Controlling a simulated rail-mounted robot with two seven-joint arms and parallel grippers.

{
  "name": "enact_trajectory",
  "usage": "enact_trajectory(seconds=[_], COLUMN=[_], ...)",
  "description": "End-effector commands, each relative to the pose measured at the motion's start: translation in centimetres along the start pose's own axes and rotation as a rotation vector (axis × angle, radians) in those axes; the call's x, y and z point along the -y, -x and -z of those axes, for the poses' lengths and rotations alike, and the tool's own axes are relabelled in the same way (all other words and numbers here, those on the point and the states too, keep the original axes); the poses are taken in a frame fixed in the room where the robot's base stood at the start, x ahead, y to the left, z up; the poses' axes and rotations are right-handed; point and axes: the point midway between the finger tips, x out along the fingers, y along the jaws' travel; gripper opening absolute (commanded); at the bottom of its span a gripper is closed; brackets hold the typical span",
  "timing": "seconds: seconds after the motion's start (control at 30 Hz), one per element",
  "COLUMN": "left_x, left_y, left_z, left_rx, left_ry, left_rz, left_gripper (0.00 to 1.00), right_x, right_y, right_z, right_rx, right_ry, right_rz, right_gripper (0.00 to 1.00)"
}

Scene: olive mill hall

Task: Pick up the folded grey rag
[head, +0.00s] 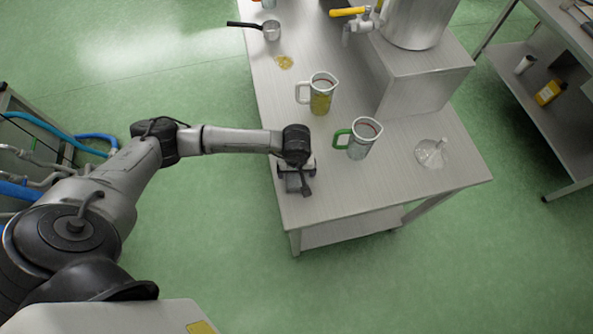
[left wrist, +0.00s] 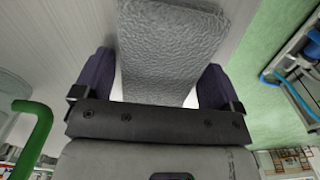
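The folded grey rag (left wrist: 172,48) shows in the left wrist view as a thick, rough-textured grey pad over the pale steel top. My left gripper (left wrist: 156,88) has one dark finger on each side of it. The fingers are spread wide; a thin pale gap shows between the rag and the right-hand finger, and the left-hand finger is close against or beside it. In the head view, my left gripper (head: 296,180) is low at the table's left front edge, largely covering the rag there. My right gripper is not in view.
On the steel table (head: 330,200), a green-handled jug (head: 361,140) stands just right of my gripper, a white-handled jug (head: 321,95) with yellow liquid behind. A clear glass item (head: 431,153) is farther right. A small pan (head: 271,31) and a yellow spill (head: 285,62) are farther back.

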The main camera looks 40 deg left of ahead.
Motion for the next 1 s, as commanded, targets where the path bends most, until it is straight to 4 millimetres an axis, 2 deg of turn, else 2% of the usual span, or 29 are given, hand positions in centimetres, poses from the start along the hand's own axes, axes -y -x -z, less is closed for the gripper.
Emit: enact_trajectory(seconds=[0.03,0.43,0.77,0.87,1.0], left_x=[0.0,0.0,0.0,-0.1,-0.1], left_y=[0.0,0.0,0.5,1.2,3.4], left_z=[0.0,0.0,0.1,0.0,0.1], left_rx=[0.000,0.000,-0.001,-0.001,-0.003], left_ry=[0.000,0.000,0.000,-0.001,-0.001], left_rz=[0.000,0.000,-0.001,-0.002,-0.003], left_gripper=[0.86,0.48,0.48,0.48,0.48], right_x=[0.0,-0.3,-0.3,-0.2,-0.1], right_y=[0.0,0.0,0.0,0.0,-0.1], right_z=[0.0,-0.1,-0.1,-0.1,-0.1], right_rx=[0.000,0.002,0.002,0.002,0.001], right_ry=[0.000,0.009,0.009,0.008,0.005], right_rz=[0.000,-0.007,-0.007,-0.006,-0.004], right_gripper=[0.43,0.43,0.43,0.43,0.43])
